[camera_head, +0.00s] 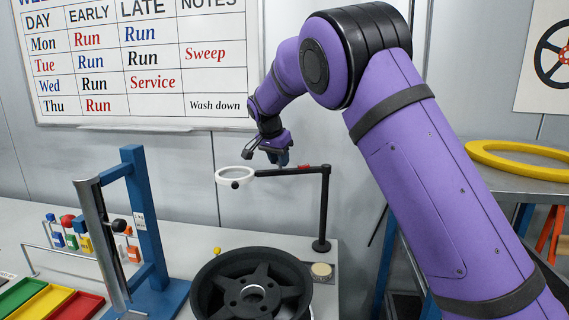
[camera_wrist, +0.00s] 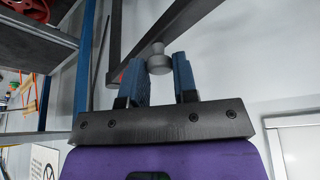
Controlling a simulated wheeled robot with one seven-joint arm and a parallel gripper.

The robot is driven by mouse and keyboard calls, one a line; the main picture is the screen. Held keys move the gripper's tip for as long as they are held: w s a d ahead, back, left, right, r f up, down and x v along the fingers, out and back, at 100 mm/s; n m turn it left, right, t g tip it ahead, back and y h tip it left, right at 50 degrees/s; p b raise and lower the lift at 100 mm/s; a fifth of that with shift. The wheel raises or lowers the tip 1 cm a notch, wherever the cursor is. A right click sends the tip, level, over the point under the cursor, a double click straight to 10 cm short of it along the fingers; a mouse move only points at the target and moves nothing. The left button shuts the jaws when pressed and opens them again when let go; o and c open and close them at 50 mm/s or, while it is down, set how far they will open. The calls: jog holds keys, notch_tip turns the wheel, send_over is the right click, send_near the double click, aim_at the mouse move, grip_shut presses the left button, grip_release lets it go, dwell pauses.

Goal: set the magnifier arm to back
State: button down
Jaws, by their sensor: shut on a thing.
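The magnifier arm (camera_head: 290,171) is a thin dark bar on top of a black upright post (camera_head: 323,210) at the bench's right end. It points left in the head view and ends in a white-rimmed round lens (camera_head: 235,183). My gripper (camera_head: 281,160) is above the middle of the bar. In the wrist view my gripper (camera_wrist: 158,72) is shut on a small grey knob (camera_wrist: 158,61), one blue finger on each side. The dark bar also shows in the wrist view (camera_wrist: 200,28), running diagonally past the knob. The fingertips' contact is partly hidden in the head view.
A black spoked wheel (camera_head: 252,290) lies at the bench front, below the lens. A blue stand (camera_head: 147,220) is to its left, with coloured trays (camera_head: 40,305) beyond. A whiteboard (camera_head: 140,60) hangs behind. A shelf with a yellow ring (camera_head: 520,160) is at right.

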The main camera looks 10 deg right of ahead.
jog(key=shift+w+d+m+g+h, duration=0.15)
jog(key=shift+w+d+m+g, duration=0.1)
jog(key=shift+w+m, duration=0.55)
jog(key=shift+w+d+m+g+h, duration=0.1)
jog(key=shift+w+m+g, duration=0.1)
jog(key=shift+w+m, duration=0.65)
jog(key=shift+w+d+m+g+h, duration=0.2)
jog(key=shift+w+m, duration=0.25)
jog(key=shift+w, duration=0.65)
jog(key=shift+r, duration=0.1)
jog(key=c, duration=0.9)
grip_release()
jog(key=shift+w+d, duration=0.1)
jog(key=v, duration=1)
jog(key=shift+r, duration=0.3)
